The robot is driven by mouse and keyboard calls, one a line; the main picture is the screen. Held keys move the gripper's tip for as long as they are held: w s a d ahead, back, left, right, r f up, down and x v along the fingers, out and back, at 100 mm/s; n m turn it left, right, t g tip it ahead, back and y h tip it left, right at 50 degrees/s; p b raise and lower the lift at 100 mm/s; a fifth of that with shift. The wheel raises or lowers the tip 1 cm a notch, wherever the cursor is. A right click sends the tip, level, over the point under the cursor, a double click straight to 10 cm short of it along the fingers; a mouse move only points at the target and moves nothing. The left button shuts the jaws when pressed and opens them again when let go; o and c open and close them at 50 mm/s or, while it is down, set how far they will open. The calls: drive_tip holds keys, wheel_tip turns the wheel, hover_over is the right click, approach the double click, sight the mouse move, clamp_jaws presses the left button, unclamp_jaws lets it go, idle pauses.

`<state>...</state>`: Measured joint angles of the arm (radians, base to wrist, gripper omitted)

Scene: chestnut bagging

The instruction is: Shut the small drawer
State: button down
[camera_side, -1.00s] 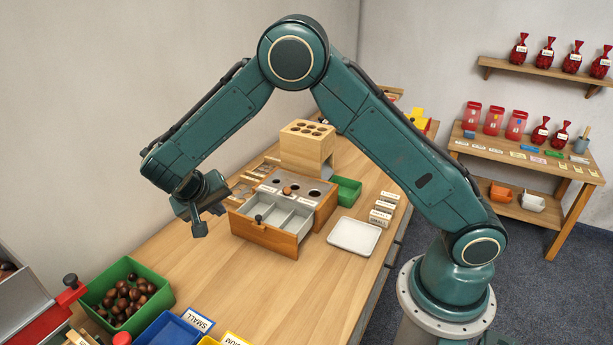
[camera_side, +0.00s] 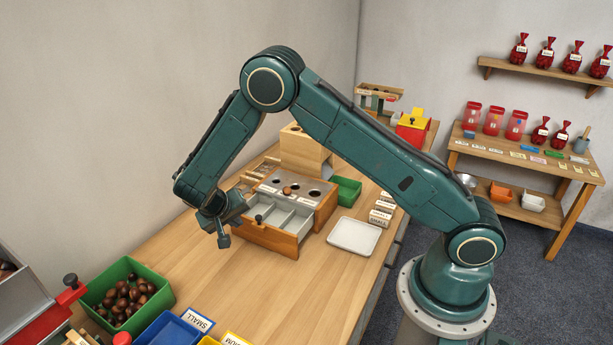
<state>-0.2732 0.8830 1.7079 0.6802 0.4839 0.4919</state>
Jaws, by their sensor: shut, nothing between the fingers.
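The small drawer (camera_side: 292,242) is pulled out of a wooden box (camera_side: 326,206) with a grey top that has round holes; a brown chestnut sits at one hole. The drawer has grey compartments that look empty, a wooden front and a dark round knob (camera_side: 258,219). My gripper (camera_side: 224,241) is shut and empty. It points down just left of the drawer's front, near its left corner. I cannot tell whether it touches the drawer.
A white tray (camera_side: 354,236) and a green bin (camera_side: 346,190) stand right of the box. A taller wooden block (camera_side: 303,150) stands behind it. A green bin of chestnuts (camera_side: 108,303) and a blue bin (camera_side: 172,329) are at the front left. The table before the drawer is clear.

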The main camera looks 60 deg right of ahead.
sight(255, 222)
drive_tip(key=shift+s+d+f, duration=0.1)
drive_tip(key=shift+s+d, duration=0.35)
drive_tip(key=shift+d, duration=0.35)
drive_tip(key=shift+s+d+f, duration=0.1)
drive_tip(key=shift+s+d, duration=0.3)
drive_tip(key=shift+d, duration=0.35)
drive_tip(key=shift+d, duration=0.15)
drive_tip(key=d, duration=1.2)
drive_tip(key=shift+a, duration=0.1)
